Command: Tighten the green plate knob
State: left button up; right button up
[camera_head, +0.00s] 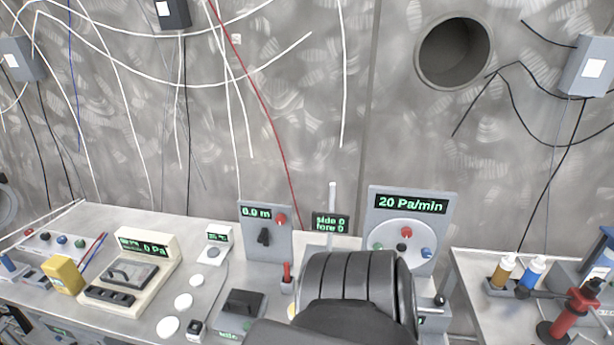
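The grey upright panel (375,205) at right of centre carries a display reading "20 Pa/min". Below the display is a round pale plate (405,250) with three small knobs. The green knob (379,246) is on the plate's left, the red knob (406,232) at its top and the blue knob (426,253) on its right. A dark ribbed link of my arm stands in front of the panel and hides the plate's lower part. I cannot tell which arm it is. No gripper fingers show, so neither gripper is in view.
A "0.0 m" panel (265,230) with a black lever stands left of my arm. A small red-topped lever (287,275) is close by. At left are a cream meter (130,270) and a yellow block (63,276). Bottles (503,270) and a red device (575,315) occupy the right table.

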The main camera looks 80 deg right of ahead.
aim_at(376, 247)
jog(key=i, duration=1.35)
jog(key=z, duration=4.5)
